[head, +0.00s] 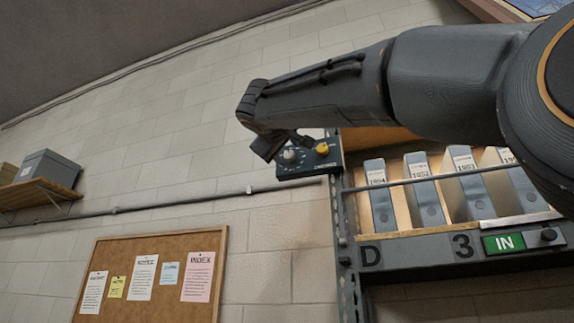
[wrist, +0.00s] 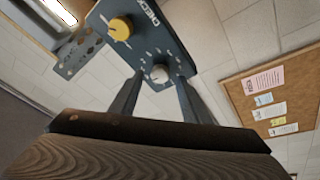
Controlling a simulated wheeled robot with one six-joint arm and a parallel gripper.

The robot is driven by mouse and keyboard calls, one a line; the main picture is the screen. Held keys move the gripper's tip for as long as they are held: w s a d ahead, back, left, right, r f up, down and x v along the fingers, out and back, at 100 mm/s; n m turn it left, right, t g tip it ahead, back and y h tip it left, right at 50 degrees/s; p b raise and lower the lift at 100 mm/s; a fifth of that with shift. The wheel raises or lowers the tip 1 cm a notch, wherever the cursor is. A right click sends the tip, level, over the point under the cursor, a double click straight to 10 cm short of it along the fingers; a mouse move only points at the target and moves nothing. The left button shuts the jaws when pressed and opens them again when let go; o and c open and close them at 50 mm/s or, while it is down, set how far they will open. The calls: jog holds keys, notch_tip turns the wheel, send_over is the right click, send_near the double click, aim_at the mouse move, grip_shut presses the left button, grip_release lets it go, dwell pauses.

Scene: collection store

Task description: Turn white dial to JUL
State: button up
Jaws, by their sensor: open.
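The white dial (head: 289,155) sits on the left part of a dark control panel (head: 310,170) fixed beside the shelf upright. A yellow dial (head: 322,148) is on the same panel to its right. In the wrist view the white dial (wrist: 159,73) lies between the tips of my gripper (wrist: 158,80), which is open with one finger on each side. I cannot tell whether the fingers touch it. The yellow dial (wrist: 120,28) is up and left there. Small marks surround the white dial, but the lettering and its pointer are too small to read.
Right of the panel, a shelf holds several grey binders (head: 426,190) with year labels above a green IN sign (head: 505,243). A metal rail (head: 440,178) crosses in front of them. A cork board (head: 150,240) and a box (head: 48,168) are on the left.

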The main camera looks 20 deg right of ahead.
aim_at(290, 156)
jog(key=shift+p+x, duration=0.55)
jog(key=shift+x, duration=0.7)
jog(key=c, duration=1)
jog(key=shift+c, duration=0.2)
jog(key=shift+a+f+m+b, duration=0.15)
jog(key=shift+m+b, duration=0.15)
jog(key=shift+b, duration=0.4)
